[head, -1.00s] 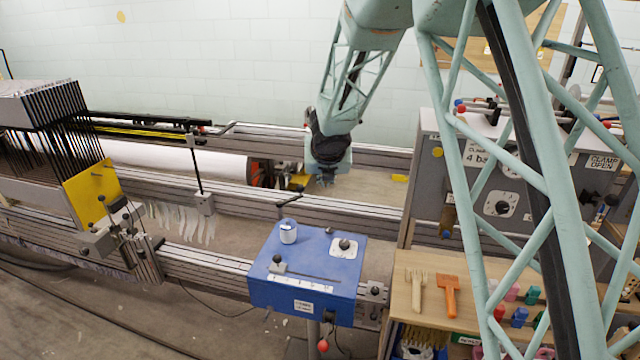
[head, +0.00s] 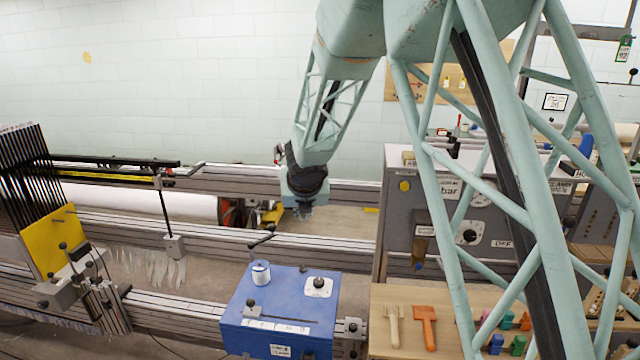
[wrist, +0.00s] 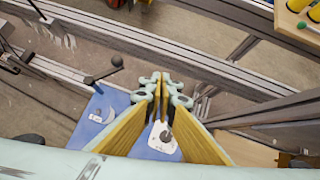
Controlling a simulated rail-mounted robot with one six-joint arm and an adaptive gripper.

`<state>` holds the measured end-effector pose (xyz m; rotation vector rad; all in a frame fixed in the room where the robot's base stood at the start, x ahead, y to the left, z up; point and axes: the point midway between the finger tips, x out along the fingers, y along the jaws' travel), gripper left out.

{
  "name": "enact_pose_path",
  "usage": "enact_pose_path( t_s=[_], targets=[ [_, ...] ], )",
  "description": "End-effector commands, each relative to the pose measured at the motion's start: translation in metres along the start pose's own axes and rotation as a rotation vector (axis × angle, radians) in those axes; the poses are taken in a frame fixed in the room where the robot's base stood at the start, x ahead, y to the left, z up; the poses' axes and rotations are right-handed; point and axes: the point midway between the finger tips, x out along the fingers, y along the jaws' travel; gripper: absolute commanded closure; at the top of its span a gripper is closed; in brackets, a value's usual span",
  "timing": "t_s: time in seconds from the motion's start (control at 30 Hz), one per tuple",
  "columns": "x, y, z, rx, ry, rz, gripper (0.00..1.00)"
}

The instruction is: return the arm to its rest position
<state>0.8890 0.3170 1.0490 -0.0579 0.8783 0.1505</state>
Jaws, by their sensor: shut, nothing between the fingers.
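My gripper (head: 304,210) hangs from my pale green arm in the middle of the head view, over the gap between the machine's rails. In the wrist view my gripper (wrist: 164,88) shows its two yellow-padded fingers with their tips together and nothing held between them. Below it in the wrist view is the blue box (wrist: 88,122) with a white dial plate. In the head view the gripper is above and behind the blue box (head: 262,335), apart from it.
A wooden shelf (head: 388,350) with a comb and an orange tool stands right of the blue box. A grey control cabinet (head: 398,215) stands behind it. A yellow plate (head: 52,240) and black frames (head: 22,165) are at left. Metal rails (head: 200,230) cross the middle.

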Motion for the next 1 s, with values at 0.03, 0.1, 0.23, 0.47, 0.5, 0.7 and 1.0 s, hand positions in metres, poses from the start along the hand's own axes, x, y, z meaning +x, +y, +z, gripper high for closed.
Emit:
enact_pose_path(
  t_s=[0.03, 0.1, 0.23, 0.47, 0.5, 0.7, 1.0],
  targets=[
    [-0.005, -0.004, 0.002, 0.017, -0.004, -0.005, 1.00],
    [-0.012, -0.011, 0.005, 0.050, -0.009, -0.015, 1.00],
    [-0.032, -0.030, 0.011, 0.140, -0.020, -0.038, 1.00],
    [-0.080, -0.075, 0.020, 0.360, -0.051, -0.095, 1.00],
    [-0.088, -0.082, 0.021, 0.400, -0.056, -0.103, 1.00],
    [-0.132, -0.121, 0.020, 0.600, -0.082, -0.149, 1.00],
    [-0.195, -0.171, 0.007, 0.892, -0.120, -0.210, 1.00]
  ],
)
